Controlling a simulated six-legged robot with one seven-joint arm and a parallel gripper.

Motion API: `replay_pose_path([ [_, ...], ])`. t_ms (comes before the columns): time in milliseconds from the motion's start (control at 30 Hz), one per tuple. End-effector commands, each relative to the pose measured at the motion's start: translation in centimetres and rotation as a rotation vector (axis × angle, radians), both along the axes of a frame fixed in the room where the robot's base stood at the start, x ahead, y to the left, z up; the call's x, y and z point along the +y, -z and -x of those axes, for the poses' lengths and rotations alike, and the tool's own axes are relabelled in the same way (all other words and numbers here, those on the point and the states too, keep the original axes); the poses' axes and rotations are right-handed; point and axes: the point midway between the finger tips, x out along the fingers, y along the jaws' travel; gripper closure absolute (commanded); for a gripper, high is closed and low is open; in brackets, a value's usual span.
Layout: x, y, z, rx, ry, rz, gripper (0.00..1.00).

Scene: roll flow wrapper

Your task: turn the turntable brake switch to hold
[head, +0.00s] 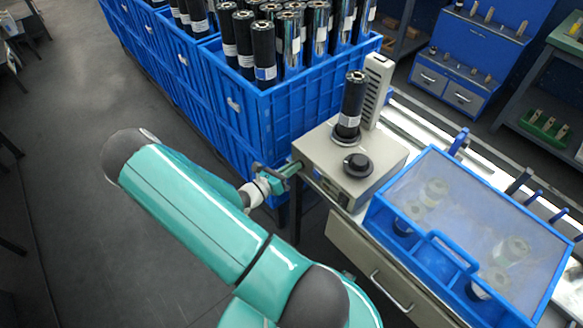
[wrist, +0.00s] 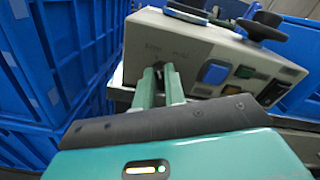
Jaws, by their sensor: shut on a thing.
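A beige control box (head: 335,165) stands at the left end of the bench. It also shows in the wrist view (wrist: 145,35). A black roll (head: 352,105) stands upright on its round turntable, with a black knob (head: 357,165) in front. My gripper (head: 294,169) is at the box's left face. In the wrist view my gripper (wrist: 160,72) has its green fingers close together on the small dark brake switch (wrist: 158,66), under two faint labels. The fingers hide most of the switch, so I cannot tell which way it points.
Right of the switch on the same face are a blue button (wrist: 213,73) and a green button (wrist: 245,72). Blue crates (head: 275,115) of rolls stand close behind my gripper. A blue lidded bin (head: 440,262) sits on the bench at right. Open floor lies at left.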

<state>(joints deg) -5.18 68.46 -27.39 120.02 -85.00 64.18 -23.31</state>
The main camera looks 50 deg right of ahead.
Motion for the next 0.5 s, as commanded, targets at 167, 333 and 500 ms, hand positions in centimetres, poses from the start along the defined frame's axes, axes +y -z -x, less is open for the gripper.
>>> replay_pose_path([
  [167, 0.06, -0.09, 0.01, -0.098, -0.002, 0.024, 1.00],
  [333, 0.11, -0.12, 0.12, -0.235, -0.002, 0.054, 1.00],
  [500, 0.14, -0.12, 0.25, -0.390, -0.003, 0.089, 1.00],
])
